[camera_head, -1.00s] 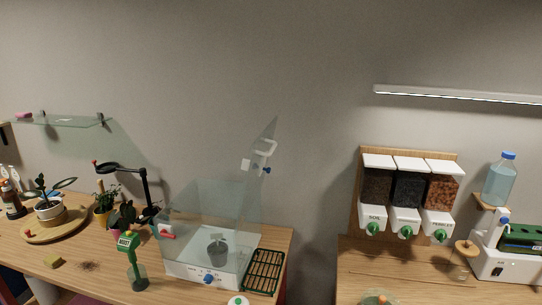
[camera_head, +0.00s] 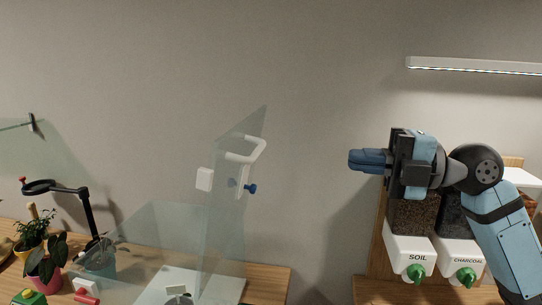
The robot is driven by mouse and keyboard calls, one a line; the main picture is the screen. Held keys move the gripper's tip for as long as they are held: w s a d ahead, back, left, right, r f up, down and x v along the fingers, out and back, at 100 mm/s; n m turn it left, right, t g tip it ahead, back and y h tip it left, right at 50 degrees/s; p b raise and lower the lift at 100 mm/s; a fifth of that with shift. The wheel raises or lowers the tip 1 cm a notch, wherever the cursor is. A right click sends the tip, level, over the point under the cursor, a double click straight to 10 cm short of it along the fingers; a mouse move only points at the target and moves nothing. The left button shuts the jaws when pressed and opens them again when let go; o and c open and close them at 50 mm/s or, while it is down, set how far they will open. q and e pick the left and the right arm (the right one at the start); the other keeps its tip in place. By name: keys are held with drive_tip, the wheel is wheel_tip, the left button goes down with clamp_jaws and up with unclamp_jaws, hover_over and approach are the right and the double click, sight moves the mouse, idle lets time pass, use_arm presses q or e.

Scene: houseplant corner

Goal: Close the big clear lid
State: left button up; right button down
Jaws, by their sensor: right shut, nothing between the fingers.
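The big clear lid (camera_head: 231,150) stands open, tilted steeply up above the clear box, with a white handle (camera_head: 262,149) near its upper right and a blue knob (camera_head: 250,188) below that. The clear box (camera_head: 160,232) on its white base (camera_head: 222,287) sits on the wooden table; the lower part is cut off by the picture's edge. My right gripper (camera_head: 354,160) is shut and empty. It points left, in the air to the right of the handle and apart from it. My left gripper is not in view.
The soil dispenser (camera_head: 409,252) and charcoal dispenser (camera_head: 459,256) hang behind and below my right arm. A black ring-topped stand (camera_head: 85,209) and potted plants (camera_head: 44,262) stand left of the box. The air between handle and gripper is clear.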

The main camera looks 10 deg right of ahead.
sight(260, 152)
drive_tip(key=p+x, duration=0.4)
drive_tip(key=x, duration=0.8)
drive_tip(key=shift+a+r, duration=0.1)
drive_tip(key=shift+a, duration=0.05)
drive_tip(key=shift+w+a, duration=0.25)
drive_tip(key=shift+a, duration=0.25)
